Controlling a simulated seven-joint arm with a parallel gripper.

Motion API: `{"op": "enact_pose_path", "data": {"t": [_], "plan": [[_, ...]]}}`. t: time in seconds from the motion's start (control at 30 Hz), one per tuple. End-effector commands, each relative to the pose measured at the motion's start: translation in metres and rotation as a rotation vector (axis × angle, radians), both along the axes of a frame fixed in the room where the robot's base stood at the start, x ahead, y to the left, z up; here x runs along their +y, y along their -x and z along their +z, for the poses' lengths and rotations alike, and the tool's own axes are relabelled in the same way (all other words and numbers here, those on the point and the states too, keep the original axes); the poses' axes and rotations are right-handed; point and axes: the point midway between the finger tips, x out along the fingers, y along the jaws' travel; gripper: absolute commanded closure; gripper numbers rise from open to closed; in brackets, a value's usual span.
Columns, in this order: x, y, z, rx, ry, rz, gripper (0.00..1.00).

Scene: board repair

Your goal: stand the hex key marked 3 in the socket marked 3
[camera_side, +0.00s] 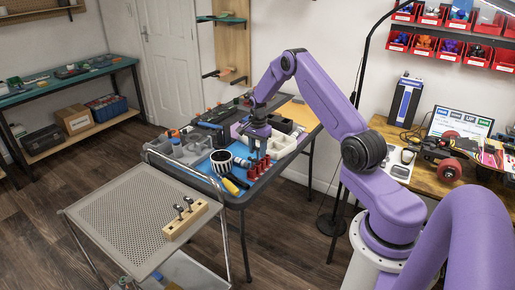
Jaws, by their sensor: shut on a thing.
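My gripper (257,148) is over the near right part of the blue work table, just above several red upright pieces (254,171). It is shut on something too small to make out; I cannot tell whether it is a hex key. A pale wooden block (172,233) lies on the perforated cart top at the lower left. Two short metal pieces with dark round tops (179,209) stand up from it; they may be hex keys. No number marks can be read, so I cannot tell which key or socket is marked 3.
The perforated cart top (115,215) is mostly bare. A wooden desk with a laptop (459,122) is at the right.

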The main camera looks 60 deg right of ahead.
Motion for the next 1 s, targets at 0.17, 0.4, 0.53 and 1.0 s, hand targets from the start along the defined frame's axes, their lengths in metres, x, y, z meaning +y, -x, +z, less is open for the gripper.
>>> {"op": "enact_pose_path", "data": {"t": [0.17,0.4,0.53,1.0], "plan": [[0.000,0.000,0.000,-0.001,0.000,0.000,0.88],[0.000,0.000,0.000,0.000,0.000,0.000,0.88],[0.000,0.000,-0.002,0.000,0.000,0.000,0.88],[0.000,0.000,-0.014,-0.001,0.000,0.001,0.88]]}}
